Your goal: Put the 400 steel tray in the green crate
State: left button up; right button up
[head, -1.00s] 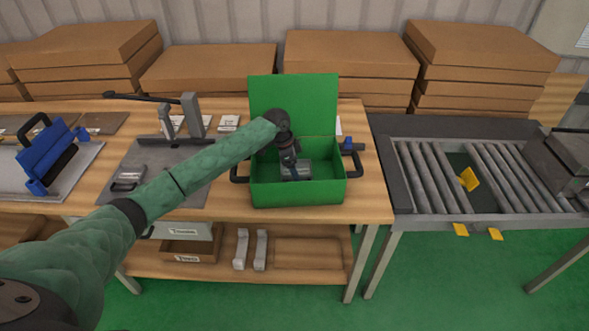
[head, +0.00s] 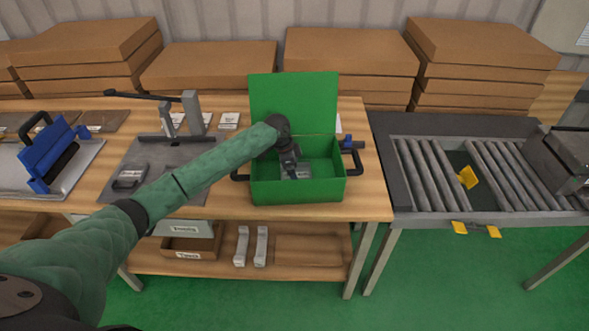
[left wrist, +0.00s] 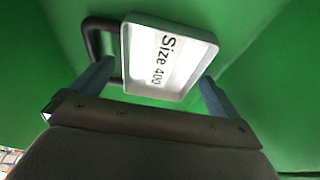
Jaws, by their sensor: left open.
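My left gripper (head: 291,172) reaches down into the crate from above. In the left wrist view its fingers (left wrist: 155,82) are spread on either side of the tray's near end. Whether they touch it I cannot tell. My right gripper is not in view.
Left of the crate are a grey press-like fixture (head: 190,113), a small handled metal piece (head: 130,177) and a blue-handled tool (head: 48,158). A roller conveyor (head: 425,175) stands at the right. Cardboard boxes (head: 350,55) are stacked behind the bench.

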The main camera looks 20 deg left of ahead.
pick_arm(q)
jog(key=shift+a+r, duration=0.15)
jog(key=shift+r, duration=0.25)
jog(key=b+v, duration=0.3)
jog(key=v, duration=0.8)
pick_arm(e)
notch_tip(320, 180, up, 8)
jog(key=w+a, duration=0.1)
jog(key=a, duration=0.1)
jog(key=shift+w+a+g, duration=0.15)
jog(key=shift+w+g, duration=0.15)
pick_arm(q)
jog(key=shift+r, duration=0.1)
